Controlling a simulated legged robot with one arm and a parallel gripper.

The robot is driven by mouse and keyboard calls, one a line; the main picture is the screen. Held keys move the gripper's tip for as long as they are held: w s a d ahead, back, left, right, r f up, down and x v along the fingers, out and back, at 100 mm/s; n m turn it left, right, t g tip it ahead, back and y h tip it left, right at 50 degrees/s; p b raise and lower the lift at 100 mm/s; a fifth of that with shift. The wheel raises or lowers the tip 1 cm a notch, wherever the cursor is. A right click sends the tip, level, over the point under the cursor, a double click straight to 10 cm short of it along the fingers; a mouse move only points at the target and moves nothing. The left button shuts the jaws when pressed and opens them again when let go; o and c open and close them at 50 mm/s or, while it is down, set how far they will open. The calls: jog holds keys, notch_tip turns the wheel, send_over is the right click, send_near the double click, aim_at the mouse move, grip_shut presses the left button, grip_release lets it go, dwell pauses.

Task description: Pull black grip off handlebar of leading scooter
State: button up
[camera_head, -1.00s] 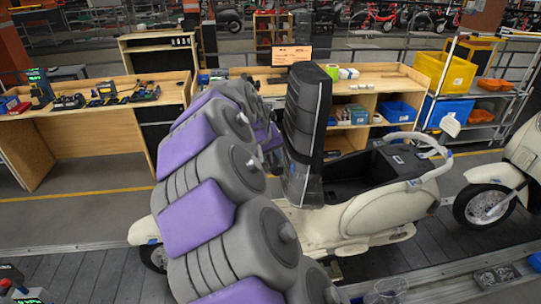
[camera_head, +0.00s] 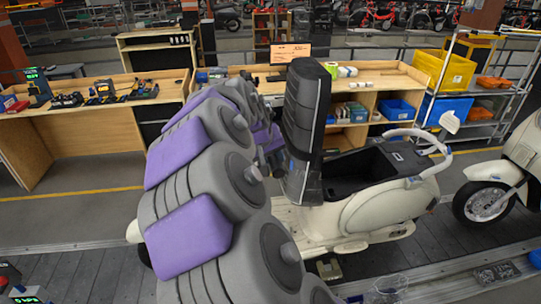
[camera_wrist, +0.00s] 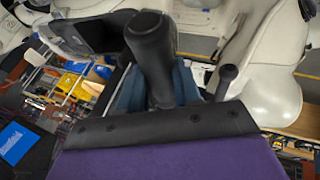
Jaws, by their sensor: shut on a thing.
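The black grip (camera_wrist: 152,48) stands out in the wrist view, its rounded end toward the top. My gripper (camera_wrist: 156,92) is shut on it, with bluish fingers on either side of its lower part. The grip's lower end is hidden, and I cannot tell whether it is still around the handlebar. A dark lever with a rounded tip (camera_wrist: 227,76) is just right of the grip, apart from it. In the head view, the cream scooter (camera_head: 385,205) stands on the conveyor; my arm covers its front and handlebar.
A second cream scooter (camera_head: 489,200) stands at the right edge. Wooden workbenches (camera_head: 105,120) line the back, with a yellow crate (camera_head: 443,68) and blue bins on shelves at the right. Dark conveyor slats (camera_head: 440,240) are bare between the scooters.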

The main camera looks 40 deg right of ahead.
aim_at(275, 166)
jog(key=shift+s+a, duration=0.1)
jog(key=shift+s, duration=0.1)
dwell(0.3)
jog(key=shift+s+a+b, duration=0.3)
jog(key=shift+s+a, duration=0.1)
jog(key=shift+s, duration=0.25)
jog(key=shift+s+a+b, duration=0.25)
jog(key=shift+s+a, duration=0.1)
jog(key=shift+s, duration=0.3)
jog(key=shift+s+a+b, duration=0.25)
jog(key=shift+s+a, duration=0.1)
jog(key=shift+s, duration=0.3)
jog(key=shift+s+a+b, duration=0.2)
jog(key=shift+s+a, duration=0.15)
jog(key=shift+s, duration=0.3)
jog(key=shift+s+a+b, duration=0.2)
jog(key=shift+s+a, duration=0.2)
jog(key=shift+s, duration=0.3)
jog(key=shift+s+a+b, duration=0.2)
jog(key=shift+s+a, duration=0.15)
jog(key=shift+s, duration=0.3)
jog(key=shift+f, duration=0.1)
